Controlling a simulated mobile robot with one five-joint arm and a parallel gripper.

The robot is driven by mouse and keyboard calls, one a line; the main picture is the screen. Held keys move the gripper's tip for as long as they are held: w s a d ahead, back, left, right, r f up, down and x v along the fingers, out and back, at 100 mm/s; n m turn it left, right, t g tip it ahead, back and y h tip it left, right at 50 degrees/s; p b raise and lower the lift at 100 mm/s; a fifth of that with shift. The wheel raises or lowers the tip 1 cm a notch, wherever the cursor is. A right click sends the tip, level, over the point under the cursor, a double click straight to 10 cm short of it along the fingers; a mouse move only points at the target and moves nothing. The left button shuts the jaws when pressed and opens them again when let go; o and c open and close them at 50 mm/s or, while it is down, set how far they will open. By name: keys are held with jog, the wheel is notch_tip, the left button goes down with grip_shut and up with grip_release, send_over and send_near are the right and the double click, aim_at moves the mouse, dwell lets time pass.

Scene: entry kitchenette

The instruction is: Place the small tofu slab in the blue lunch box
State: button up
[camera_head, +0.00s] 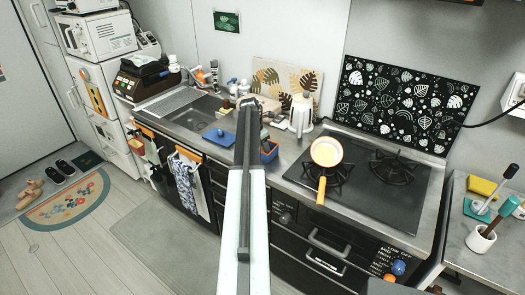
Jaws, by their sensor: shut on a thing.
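My arm reaches forward from the bottom middle over the counter. My gripper (249,108) is at its far end, small and seen from behind. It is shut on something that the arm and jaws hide. I cannot make out the small tofu slab anywhere. A blue box with orange on it (270,152), which looks like the blue lunch box, sits at the counter's front edge, just right of my arm and nearer than my gripper. My arm covers its left part, and its inside is hard to see.
A flat blue item (219,136) lies left of my arm, by the sink (190,115). A white appliance (301,115) stands right of my gripper. A pan (326,152) with an orange handle is on the stove (400,195). Bottles crowd the counter behind.

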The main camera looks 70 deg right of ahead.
jog(key=o, duration=1.2)
jog(key=p+v, duration=1.2)
jog(key=shift+r, duration=0.1)
jog(key=w+a+m+t, duration=0.1)
jog(key=w+a+m, duration=0.1)
jog(key=w+a, duration=0.85)
jog(key=w+a+m+y, duration=0.1)
jog(key=w+a, duration=0.6)
jog(key=a, duration=0.7)
jog(key=w+a+m+t, duration=0.1)
jog(key=w+a+m, duration=0.1)
jog(key=w+a, duration=0.85)
jog(key=s+a+m, duration=0.2)
jog(key=a+m, duration=0.1)
jog(key=a, duration=1.8)
jog(key=s+a+m+y, duration=0.1)
jog(key=s+a+m, duration=0.1)
jog(key=a, duration=1.9)
jog(key=shift+a+f+m+y, duration=0.3)
jog(key=shift+f+m, duration=0.1)
jog(key=shift+m, duration=0.2)
